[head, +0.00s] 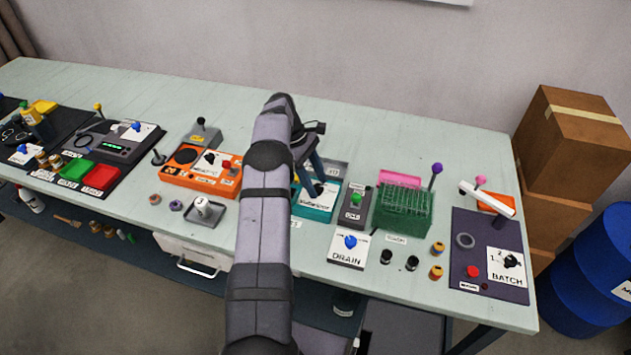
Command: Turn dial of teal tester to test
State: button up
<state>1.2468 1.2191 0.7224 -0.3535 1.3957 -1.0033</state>
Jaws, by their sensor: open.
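The teal tester (316,213) stands near the middle of the bench, partly hidden behind my arm. A white label with dark lettering shows on its front part.
The DRAIN panel (347,250) with a blue knob lies in front. A green tube rack (403,210) is further right. An orange device (190,178) sits left of my arm.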

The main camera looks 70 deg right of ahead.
jog(key=v, duration=0.7)
jog(key=shift+b, duration=0.3)
jog(key=shift+r, duration=0.1)
dwell(0.3)
